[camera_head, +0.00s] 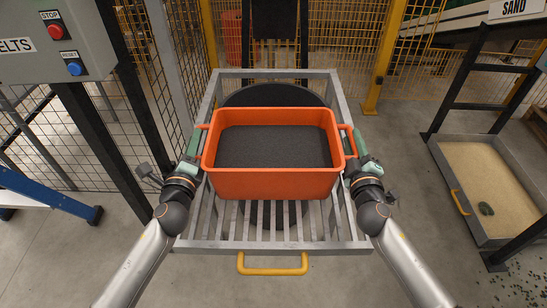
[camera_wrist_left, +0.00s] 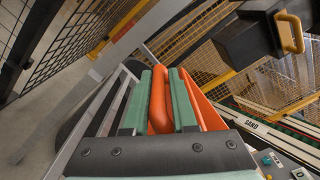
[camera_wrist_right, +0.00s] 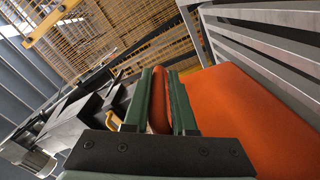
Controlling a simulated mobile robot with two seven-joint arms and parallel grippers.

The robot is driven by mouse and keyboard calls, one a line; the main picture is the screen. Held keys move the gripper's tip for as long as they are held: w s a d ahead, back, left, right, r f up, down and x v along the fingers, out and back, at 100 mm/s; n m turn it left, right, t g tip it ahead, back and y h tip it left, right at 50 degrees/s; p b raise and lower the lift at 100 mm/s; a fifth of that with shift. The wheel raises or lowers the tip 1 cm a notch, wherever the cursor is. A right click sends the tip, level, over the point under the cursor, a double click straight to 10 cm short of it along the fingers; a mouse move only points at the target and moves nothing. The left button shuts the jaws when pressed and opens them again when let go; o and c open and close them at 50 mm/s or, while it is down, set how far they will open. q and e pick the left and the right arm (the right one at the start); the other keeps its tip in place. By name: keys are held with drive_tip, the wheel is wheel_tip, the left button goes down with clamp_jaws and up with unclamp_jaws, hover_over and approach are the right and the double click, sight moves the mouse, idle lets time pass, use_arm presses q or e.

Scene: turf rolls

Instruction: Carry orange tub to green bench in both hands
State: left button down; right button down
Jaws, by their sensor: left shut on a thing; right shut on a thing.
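The orange tub (camera_head: 275,186) is upright in the middle of the head view, with dark grey granular material (camera_head: 273,147) covering its inside. My left gripper (camera_head: 196,142) is shut on the tub's left handle, which shows between the green fingers in the left wrist view (camera_wrist_left: 160,105). My right gripper (camera_head: 353,143) is shut on the right handle, which shows in the right wrist view (camera_wrist_right: 159,105). The tub is over a slatted metal rack; I cannot tell whether it touches the slats. I make out no green bench in these views.
The metal rack (camera_head: 335,240) has a yellow front handle (camera_head: 272,268). A control box (camera_head: 65,45) with red and blue buttons and mesh fencing stand at left. A sand tray (camera_head: 490,190) is at right. Yellow fencing closes the back.

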use_arm(q)
drive_tip(key=shift+f, duration=0.1)
use_arm(e)
drive_tip(key=shift+d+r, duration=0.2)
